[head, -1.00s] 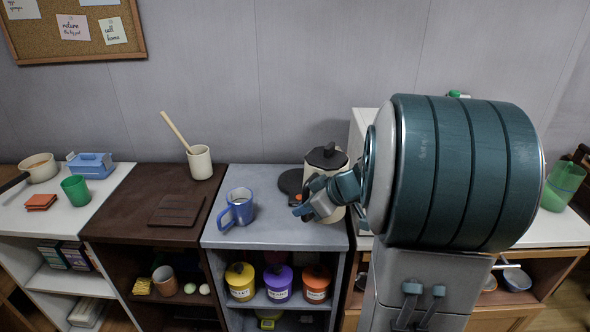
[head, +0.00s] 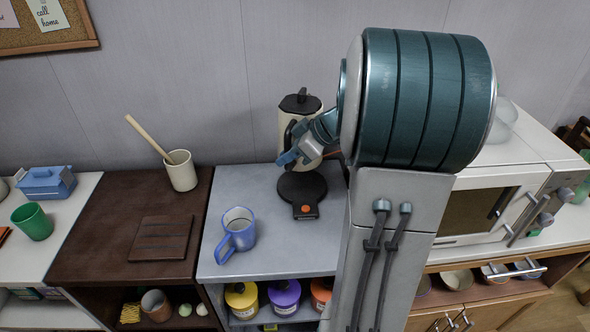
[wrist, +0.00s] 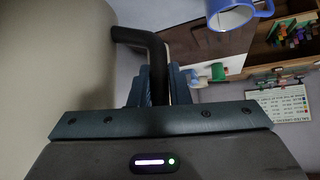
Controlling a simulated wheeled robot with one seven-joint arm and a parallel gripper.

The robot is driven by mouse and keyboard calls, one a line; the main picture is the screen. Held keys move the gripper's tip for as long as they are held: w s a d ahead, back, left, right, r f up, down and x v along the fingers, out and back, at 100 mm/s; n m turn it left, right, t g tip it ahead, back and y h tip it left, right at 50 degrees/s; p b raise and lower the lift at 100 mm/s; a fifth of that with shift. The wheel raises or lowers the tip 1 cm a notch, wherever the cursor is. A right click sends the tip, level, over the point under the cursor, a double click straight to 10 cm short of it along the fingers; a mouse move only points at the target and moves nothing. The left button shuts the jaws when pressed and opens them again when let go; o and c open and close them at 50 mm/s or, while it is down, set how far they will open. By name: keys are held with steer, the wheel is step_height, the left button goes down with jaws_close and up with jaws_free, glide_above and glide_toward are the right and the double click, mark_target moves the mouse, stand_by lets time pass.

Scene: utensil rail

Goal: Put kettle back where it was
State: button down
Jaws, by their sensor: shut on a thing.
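The cream kettle (head: 288,122) with a black lid and black handle is upright in the head view, behind and above its round black base (head: 302,187). The base has an orange button and lies on the grey counter. My gripper (head: 290,157) is shut on the kettle's handle. In the wrist view the kettle body (wrist: 55,60) fills the left side, and the black handle (wrist: 155,55) runs between my gripper's fingers (wrist: 155,88). The kettle looks lifted off the counter; its underside is partly hidden by my gripper.
A blue mug (head: 237,232) stands on the grey counter left of the base. A dark board (head: 161,238) and a cream utensil pot (head: 181,172) are on the brown counter. A white microwave (head: 480,200) stands at right. The counter between mug and base is clear.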

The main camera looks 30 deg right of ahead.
mark_target(291, 169)
steer(key=f, duration=0.5)
steer(key=shift+d+p, duration=0.3)
steer(key=shift+f, duration=2.35)
steer(key=c, duration=1.4)
jaws_free()
steer(key=shift+s+a, duration=0.1)
steer(key=shift+o, duration=0.2)
steer(key=shift+r, duration=0.1)
steer(key=b+v, duration=0.1)
steer(key=v, duration=0.6)
steer(key=s+a+r+m+g+h, duration=0.3)
steer(key=s+a+m+h, duration=0.3)
steer(key=s+a, duration=0.9)
steer(key=m, duration=0.3)
steer(key=shift+s+a+h, duration=0.2)
steer(key=shift+a+h, duration=0.1)
steer(key=shift+a, duration=0.1)
